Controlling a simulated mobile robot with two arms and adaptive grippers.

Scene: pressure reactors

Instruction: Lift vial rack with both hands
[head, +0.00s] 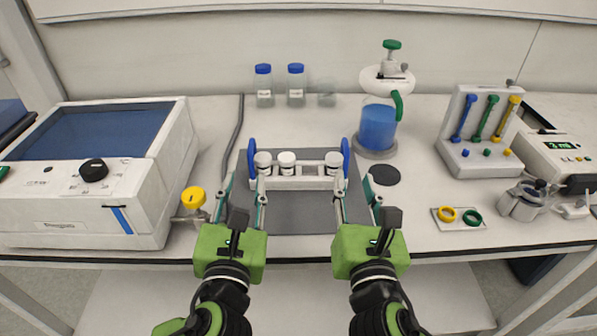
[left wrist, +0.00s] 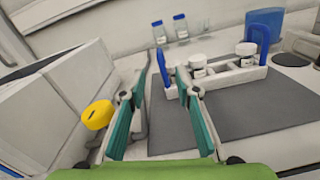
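The white vial rack (head: 310,183) stands on a dark grey mat and holds three white-capped vials, two at its left and one (head: 333,163) at its right. A blue handle rises at each end, the left one (head: 251,158) and the right one (head: 345,158). My left gripper (head: 243,184) is open just in front of the left handle. In the left wrist view this handle (left wrist: 169,76) shows between the tips of the spread fingers (left wrist: 165,72). My right gripper (head: 355,184) is open near the right handle. I see no grip on either handle.
A flask of blue liquid (head: 378,127) stands behind right, near a black disc (head: 385,175). Two blue-capped bottles (head: 264,86) stand at the back.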

